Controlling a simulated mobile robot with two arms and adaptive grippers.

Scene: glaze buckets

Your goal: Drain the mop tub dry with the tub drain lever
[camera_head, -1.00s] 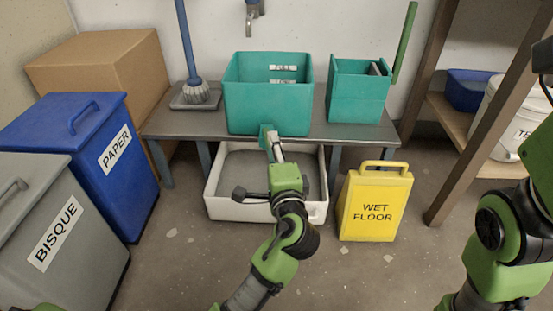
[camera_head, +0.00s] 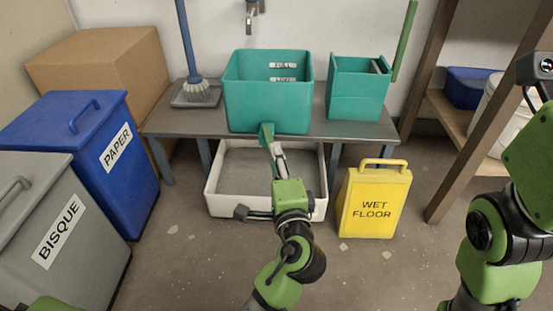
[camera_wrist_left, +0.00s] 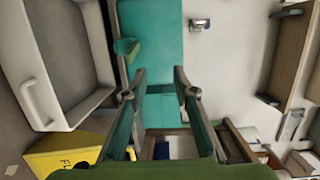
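The teal mop tub (camera_head: 268,105) stands on the grey bench, with two pale label strips on its inner back wall. I cannot make out any water in it. A small teal piece, apparently the drain lever (camera_head: 267,133), sticks out low on its front. It also shows in the left wrist view (camera_wrist_left: 126,48), above and left of the finger gap. My left gripper (camera_head: 275,148) is just in front of and below it. Its fingers (camera_wrist_left: 160,80) are apart with nothing between them. Touching cannot be told. My right arm is at the right edge; its fingers are out of frame.
A white basin (camera_head: 214,185) lies on the floor under the bench (camera_head: 185,125). A yellow wet floor sign (camera_head: 373,205) stands right of it. A smaller teal bin (camera_head: 355,98) is on the bench. Blue (camera_head: 85,150) and grey (camera_head: 50,230) bins stand left.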

